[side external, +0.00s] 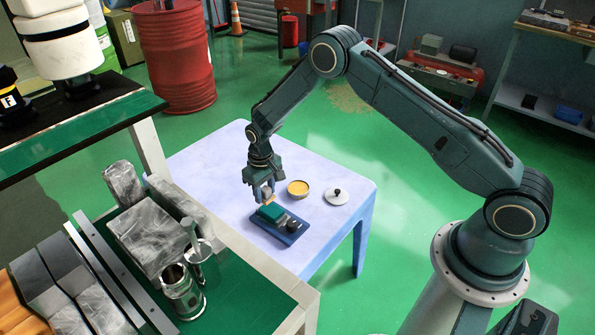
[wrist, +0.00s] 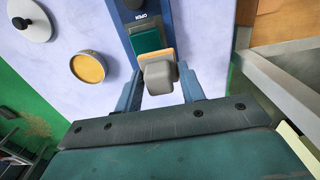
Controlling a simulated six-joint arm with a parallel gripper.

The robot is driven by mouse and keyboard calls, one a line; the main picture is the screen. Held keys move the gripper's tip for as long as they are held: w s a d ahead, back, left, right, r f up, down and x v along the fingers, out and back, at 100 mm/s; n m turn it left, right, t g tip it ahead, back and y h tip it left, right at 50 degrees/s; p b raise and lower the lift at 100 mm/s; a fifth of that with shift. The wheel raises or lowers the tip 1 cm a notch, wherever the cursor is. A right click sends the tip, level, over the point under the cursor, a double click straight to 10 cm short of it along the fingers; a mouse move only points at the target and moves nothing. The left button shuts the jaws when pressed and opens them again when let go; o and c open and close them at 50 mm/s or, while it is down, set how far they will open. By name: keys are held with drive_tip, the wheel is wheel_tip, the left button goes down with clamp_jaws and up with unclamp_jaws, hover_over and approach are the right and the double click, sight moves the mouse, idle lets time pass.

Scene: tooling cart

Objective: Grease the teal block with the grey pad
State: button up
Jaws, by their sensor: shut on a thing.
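My gripper (side external: 264,187) is shut on the grey pad (wrist: 159,75), which sits between its two fingers in the wrist view. A thin yellow-orange layer shows along the pad's far edge. The teal block (side external: 271,211) rests on a dark blue tray (side external: 269,232) on the white table. The block also shows in the wrist view (wrist: 147,41), just beyond the pad. The pad is right over or beside the block's edge; I cannot tell whether they touch. A round tin (side external: 298,188) of yellow-orange grease stands open behind the tray, its surface visible in the wrist view (wrist: 88,68).
A white lid with a black knob (side external: 336,196) lies right of the tin. A black knobbed part (side external: 292,226) sits on the tray beside the block. A cart (side external: 238,258) with metal blocks and cups stands close on the left. The table's back left is clear.

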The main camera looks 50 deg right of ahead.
sight(265, 212)
drive_tip(key=shift+f, duration=2.75)
drive_tip(key=shift+d+f, duration=0.5)
drive_tip(key=shift+d, duration=1.55)
drive_tip(key=shift+a, duration=1.95)
drive_tip(key=shift+w+a, duration=0.1)
drive_tip(key=shift+w, duration=0.1)
drive_tip(key=shift+w+d, duration=0.1)
drive_tip(key=shift+d, duration=1.8)
drive_tip(key=shift+a, duration=2)
drive_tip(key=shift+d+r, duration=0.1)
drive_tip(key=shift+r, duration=3.9)
drive_tip(key=shift+d, duration=0.1)
